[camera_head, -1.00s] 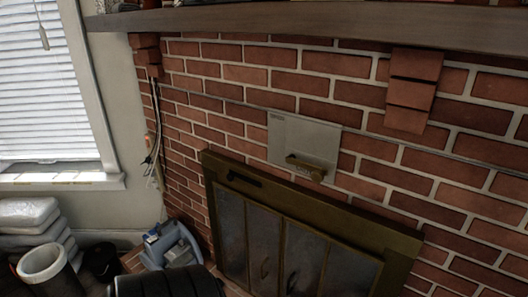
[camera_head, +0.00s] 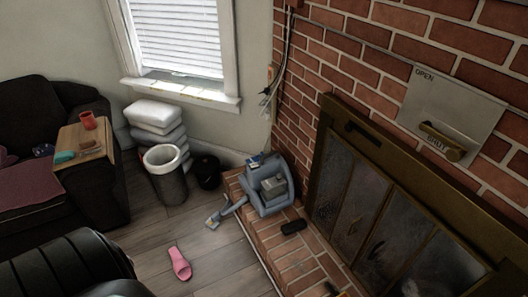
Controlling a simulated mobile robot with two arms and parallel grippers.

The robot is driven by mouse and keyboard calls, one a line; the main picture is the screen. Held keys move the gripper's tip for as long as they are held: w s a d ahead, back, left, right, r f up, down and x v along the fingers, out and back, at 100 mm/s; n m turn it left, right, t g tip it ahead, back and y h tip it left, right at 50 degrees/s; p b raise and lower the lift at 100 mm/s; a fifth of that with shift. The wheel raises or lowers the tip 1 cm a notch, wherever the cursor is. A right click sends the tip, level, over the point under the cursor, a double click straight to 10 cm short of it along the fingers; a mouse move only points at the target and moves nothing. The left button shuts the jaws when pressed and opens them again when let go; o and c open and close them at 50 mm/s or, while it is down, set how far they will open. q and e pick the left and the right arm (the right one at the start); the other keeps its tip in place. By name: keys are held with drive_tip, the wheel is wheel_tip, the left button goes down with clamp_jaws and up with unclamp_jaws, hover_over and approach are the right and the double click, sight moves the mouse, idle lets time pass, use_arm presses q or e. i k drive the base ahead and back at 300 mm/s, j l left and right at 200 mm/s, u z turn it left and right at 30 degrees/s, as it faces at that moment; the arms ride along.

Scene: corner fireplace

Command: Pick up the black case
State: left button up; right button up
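A small black case (camera_head: 294,227) lies flat on the brick hearth (camera_head: 283,253), in front of the fireplace doors and just below a blue-grey plastic container. Its whole top shows and nothing covers it. Neither of my grippers can be made out in the head view.
A blue-grey container (camera_head: 266,190) stands on the hearth beside the fireplace (camera_head: 385,205). A bin (camera_head: 167,177), a black bucket (camera_head: 207,171) and stacked bags (camera_head: 156,125) stand by the window wall. A pink slipper (camera_head: 180,264) lies on open wooden floor. A black padded thing fills the lower left.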

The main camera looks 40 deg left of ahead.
sight(293, 227)
drive_tip(key=u, duration=0.85)
drive_tip(key=i+j+z, duration=1)
drive_tip(key=j, duration=0.3)
